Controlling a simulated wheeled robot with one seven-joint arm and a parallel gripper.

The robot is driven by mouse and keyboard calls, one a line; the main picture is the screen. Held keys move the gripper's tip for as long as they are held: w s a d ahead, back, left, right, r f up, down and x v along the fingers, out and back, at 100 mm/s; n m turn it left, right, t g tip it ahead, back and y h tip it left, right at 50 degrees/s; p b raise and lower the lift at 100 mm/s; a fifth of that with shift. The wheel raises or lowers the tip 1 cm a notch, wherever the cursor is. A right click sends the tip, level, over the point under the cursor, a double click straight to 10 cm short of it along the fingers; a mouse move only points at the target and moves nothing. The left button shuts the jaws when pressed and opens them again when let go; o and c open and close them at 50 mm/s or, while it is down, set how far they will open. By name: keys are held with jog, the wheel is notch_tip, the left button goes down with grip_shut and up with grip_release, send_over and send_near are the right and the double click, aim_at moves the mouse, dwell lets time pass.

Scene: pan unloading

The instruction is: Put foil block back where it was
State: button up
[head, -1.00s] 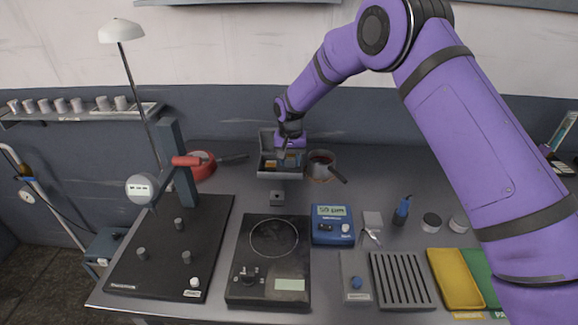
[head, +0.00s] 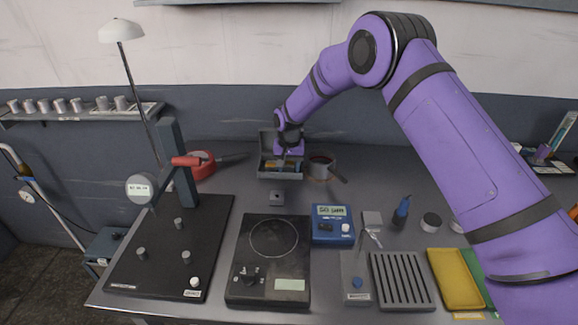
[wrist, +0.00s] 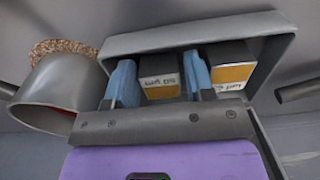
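The grey open box (head: 281,176) stands at the back middle of the table, with its lid raised behind it. In the wrist view the box (wrist: 200,30) holds two dark blocks with white and orange labels. The foil block marked 50 um (wrist: 161,72) sits between the blue fingertips of my gripper (wrist: 160,82), which appear to touch both its sides. A second labelled block (wrist: 231,68) stands to its right, beside the right fingertip. In the head view my gripper (head: 288,153) reaches down into the box. The underside of the foil block is hidden.
A pot (head: 320,166) stands close to the box's right, and a red pan (head: 202,165) stands to the left. A blue meter (head: 333,226) and a black scale (head: 268,262) are nearer.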

aim_at(289, 165)
jog(key=shift+r, duration=0.1)
notch_tip(289, 165, up, 12)
dwell(0.7)
jog(key=shift+r, duration=0.15)
jog(key=s+d+r+t, duration=0.1)
jog(key=s+d+r, duration=0.4)
jog(key=d+r, duration=0.4)
jog(key=s+d+r+t, duration=0.1)
jog(key=s+d+r, duration=0.5)
jog(key=r, duration=0.6)
jog(key=s+d+r+t, duration=0.1)
jog(key=s+d+r, duration=0.7)
jog(key=s+d, duration=0.35)
jog(key=s+d+f+t, duration=0.1)
jog(key=s+d, duration=0.3)
jog(key=s, duration=0.7)
jog(key=s+d+f+t, duration=0.1)
jog(key=s+d+f, duration=0.1)
jog(key=s, duration=1)
jog(key=shift+d, duration=0.85)
